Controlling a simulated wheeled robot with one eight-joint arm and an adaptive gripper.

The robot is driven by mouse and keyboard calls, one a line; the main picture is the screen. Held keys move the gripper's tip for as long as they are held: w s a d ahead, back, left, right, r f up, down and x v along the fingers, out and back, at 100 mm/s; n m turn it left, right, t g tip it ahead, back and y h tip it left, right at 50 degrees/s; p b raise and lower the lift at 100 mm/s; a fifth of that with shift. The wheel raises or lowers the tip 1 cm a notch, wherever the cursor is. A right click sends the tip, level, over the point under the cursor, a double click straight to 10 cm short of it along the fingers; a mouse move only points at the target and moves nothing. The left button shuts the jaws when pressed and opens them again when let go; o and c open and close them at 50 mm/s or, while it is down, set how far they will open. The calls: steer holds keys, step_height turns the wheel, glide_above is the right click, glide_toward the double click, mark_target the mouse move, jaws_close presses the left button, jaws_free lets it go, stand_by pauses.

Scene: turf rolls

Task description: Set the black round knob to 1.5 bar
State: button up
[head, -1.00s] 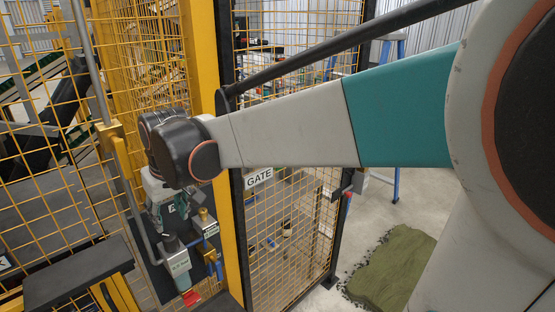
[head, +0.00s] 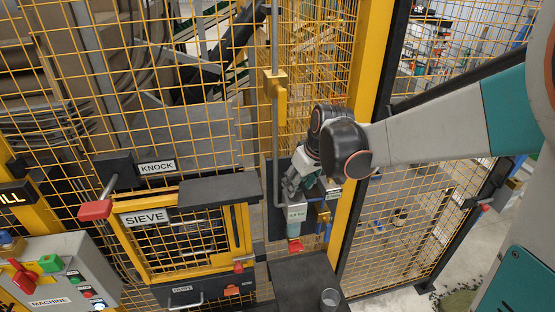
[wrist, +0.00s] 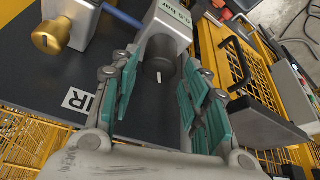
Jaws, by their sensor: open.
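The black round knob (wrist: 160,58) shows in the wrist view with a white line on its face. It sits on a grey regulator block (wrist: 170,22) whose label, upside down here, appears to read 1.5 BAR. My gripper (wrist: 157,75) is open, its teal-padded fingers on either side of the knob with gaps visible; I cannot tell whether they reach around it. In the head view my gripper (head: 291,186) is at the same unit (head: 296,213), and the knob is hidden there.
A brass knob (wrist: 47,38) on another block stands left of the black knob in the wrist view. A yellow mesh fence (head: 230,120) is close behind. The sieve box (head: 185,235) and machine panel (head: 50,275) are to the left. A dark ledge (head: 305,280) lies below.

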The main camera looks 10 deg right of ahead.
steer(key=shift+x, duration=1.9)
steer(key=c, duration=0.8)
steer(key=shift+o, duration=0.2)
steer(key=m+h+b, duration=0.1)
steer(key=m, duration=0.1)
steer(key=shift+m, duration=0.4)
steer(key=shift+m+h+b, duration=0.65)
steer(key=shift+m+h, duration=0.05)
steer(key=shift+m, duration=0.9)
steer(key=shift+w, duration=0.1)
